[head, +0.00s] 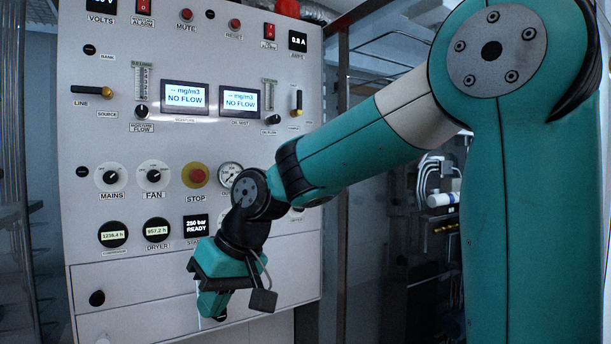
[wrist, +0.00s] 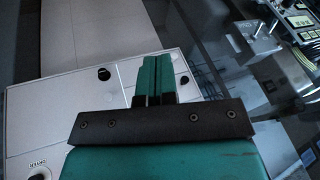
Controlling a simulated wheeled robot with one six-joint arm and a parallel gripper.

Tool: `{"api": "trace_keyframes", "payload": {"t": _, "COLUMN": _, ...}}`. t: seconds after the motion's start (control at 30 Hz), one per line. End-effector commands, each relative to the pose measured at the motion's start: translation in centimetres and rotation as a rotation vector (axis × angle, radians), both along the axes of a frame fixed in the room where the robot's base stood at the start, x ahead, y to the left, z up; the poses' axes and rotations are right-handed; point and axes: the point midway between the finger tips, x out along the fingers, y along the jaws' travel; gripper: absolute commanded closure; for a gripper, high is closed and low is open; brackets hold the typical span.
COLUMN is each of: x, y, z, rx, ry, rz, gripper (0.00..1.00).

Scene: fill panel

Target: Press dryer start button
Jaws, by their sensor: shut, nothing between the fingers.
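The fill panel (head: 150,60) stands on the left in the head view, with labelled dials, switches and screens. The round gauge labelled DRYER (head: 157,231) reads 857.2 h, right of a similar round gauge (head: 112,234). The dryer start button cannot be made out; my arm and gripper cover part of the lower right of the panel. My gripper (head: 213,305) points downward in front of the lower panel, its fingers low and left of the arm. In the wrist view my gripper (wrist: 157,75) has its two teal fingers together and empty, over the pale panel face.
A red STOP button (head: 196,176) on a yellow base sits above the gripper, with MAINS (head: 111,177) and FAN (head: 153,177) knobs to its left. A black display (head: 196,226) reads 250 bar READY. A dark frame post (head: 342,180) stands right of the panel.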

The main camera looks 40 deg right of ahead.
Motion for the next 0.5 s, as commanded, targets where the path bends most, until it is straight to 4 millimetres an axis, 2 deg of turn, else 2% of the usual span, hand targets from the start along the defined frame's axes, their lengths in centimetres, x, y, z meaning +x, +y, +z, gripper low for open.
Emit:
{"api": "trace_keyframes", "payload": {"t": 0.03, "x": 2.4, "y": -2.7, "z": 1.7, "rx": 0.005, "ry": -0.021, "rz": -0.090, "gripper": 1.00}}
{"api": "trace_keyframes", "payload": {"t": 0.17, "x": 7.4, "y": -9.8, "z": 4.8, "rx": 0.018, "ry": -0.081, "rz": -0.310, "gripper": 1.00}}
{"api": "trace_keyframes", "payload": {"t": 0.2, "x": 8.6, "y": -12.2, "z": 5.7, "rx": 0.020, "ry": -0.100, "rz": -0.376, "gripper": 1.00}}
{"api": "trace_keyframes", "payload": {"t": 0.33, "x": 11.4, "y": -20.4, "z": 8.5, "rx": 0.031, "ry": -0.165, "rz": -0.584, "gripper": 1.00}}
{"api": "trace_keyframes", "payload": {"t": 0.5, "x": 12.6, "y": -30.6, "z": 11.5, "rx": 0.039, "ry": -0.243, "rz": -0.817, "gripper": 1.00}}
